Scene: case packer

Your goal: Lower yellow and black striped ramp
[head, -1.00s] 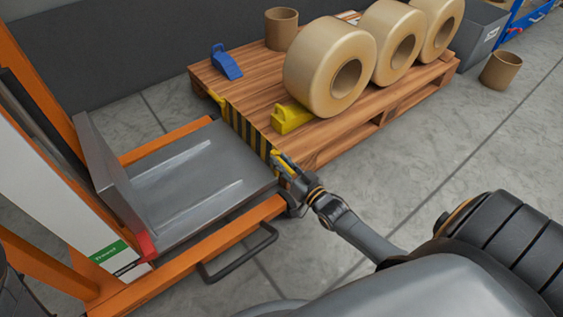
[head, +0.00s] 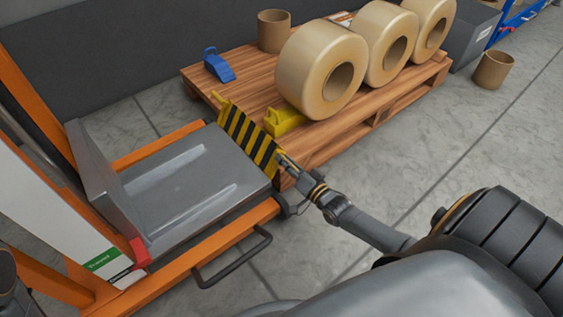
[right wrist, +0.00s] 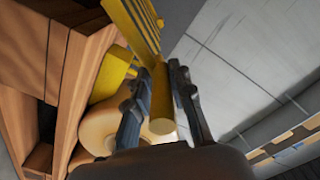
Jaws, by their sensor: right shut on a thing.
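The yellow and black striped ramp (head: 248,137) stands tilted along the lift platform's (head: 190,190) edge that faces the pallet, its striped face showing in the head view. A yellow handle peg sticks out at each end. My right gripper (head: 284,163) is at the ramp's near end. In the right wrist view, its two fingers (right wrist: 157,75) are shut around the yellow handle (right wrist: 161,112), with part of the ramp (right wrist: 135,22) above. My left gripper is not in view.
The wooden pallet (head: 375,130) lies just beyond the ramp. It carries large tan rolls (head: 322,70), a yellow wedge (head: 284,121), a blue wedge (head: 219,67) and a cardboard tube (head: 274,32). Another tube (head: 493,70) stands on the floor.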

